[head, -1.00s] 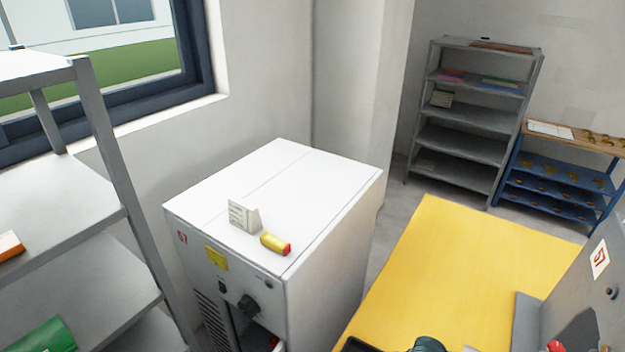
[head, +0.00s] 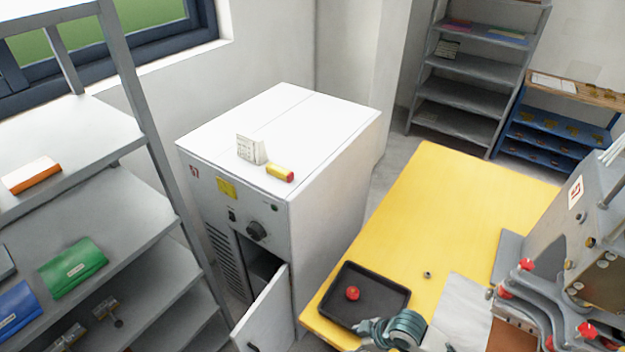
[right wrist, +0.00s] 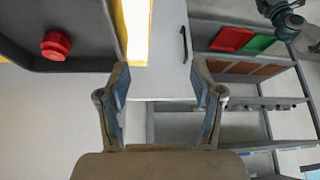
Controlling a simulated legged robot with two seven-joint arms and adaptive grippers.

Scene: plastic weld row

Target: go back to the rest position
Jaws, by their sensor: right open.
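My right gripper (right wrist: 160,100) is open and empty in the right wrist view, its two fingers apart. Near it in that view are the dark tray (right wrist: 90,60) at upper left and a grey door with a handle (right wrist: 172,50). In the head view, a teal and grey part of my arm shows at the bottom edge, by the tray's near right corner; no jaws can be made out there. A dark teal jointed part shows at the top right of the wrist view. I cannot make out my left gripper.
The black tray (head: 341,317) on the yellow table (head: 420,212) holds a red round part (head: 352,293). Shelves (head: 130,205) stand left, a grey machine (head: 560,235) right.

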